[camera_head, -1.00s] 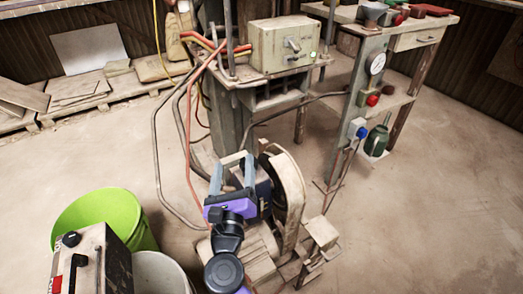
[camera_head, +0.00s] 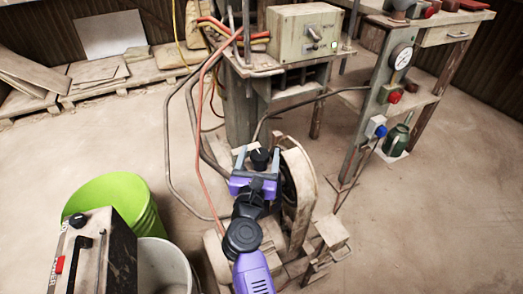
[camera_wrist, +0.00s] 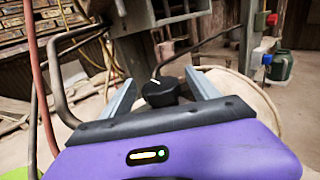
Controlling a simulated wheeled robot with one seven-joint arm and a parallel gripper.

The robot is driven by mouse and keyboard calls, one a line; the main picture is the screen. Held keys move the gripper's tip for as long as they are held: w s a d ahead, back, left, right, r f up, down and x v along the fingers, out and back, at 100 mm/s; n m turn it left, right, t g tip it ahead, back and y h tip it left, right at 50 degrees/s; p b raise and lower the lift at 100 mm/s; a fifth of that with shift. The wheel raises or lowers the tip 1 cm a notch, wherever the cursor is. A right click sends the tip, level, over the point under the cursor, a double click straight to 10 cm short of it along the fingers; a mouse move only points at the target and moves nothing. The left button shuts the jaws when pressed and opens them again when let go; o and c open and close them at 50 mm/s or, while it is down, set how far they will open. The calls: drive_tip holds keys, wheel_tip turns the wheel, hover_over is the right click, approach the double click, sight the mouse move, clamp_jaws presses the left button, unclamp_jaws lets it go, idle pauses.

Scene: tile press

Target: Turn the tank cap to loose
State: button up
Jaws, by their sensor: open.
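The black tank cap (camera_head: 259,157) is round and carries a white mark on top. It sits on the low machine at the foot of the press. In the wrist view the cap (camera_wrist: 161,94) stands between the two grey fingers, with its white mark pointing up and slightly left. My purple gripper (camera_head: 260,156) is open, with one finger on each side of the cap. The gripper also shows in the wrist view (camera_wrist: 160,84), where gaps show between the cap and both fingers. The cap's base is hidden behind the gripper body.
A beige wheel guard (camera_head: 300,185) rises close right of my gripper. A red hose (camera_head: 205,130) and grey cables hang to the left. A control box (camera_head: 303,33) stands above. A green bucket (camera_head: 115,200) is lower left. Open floor lies at the right.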

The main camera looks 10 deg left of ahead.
drive_tip(key=shift+w+b, duration=0.5)
drive_tip(key=shift+w, duration=1.15)
drive_tip(key=c, duration=1.4)
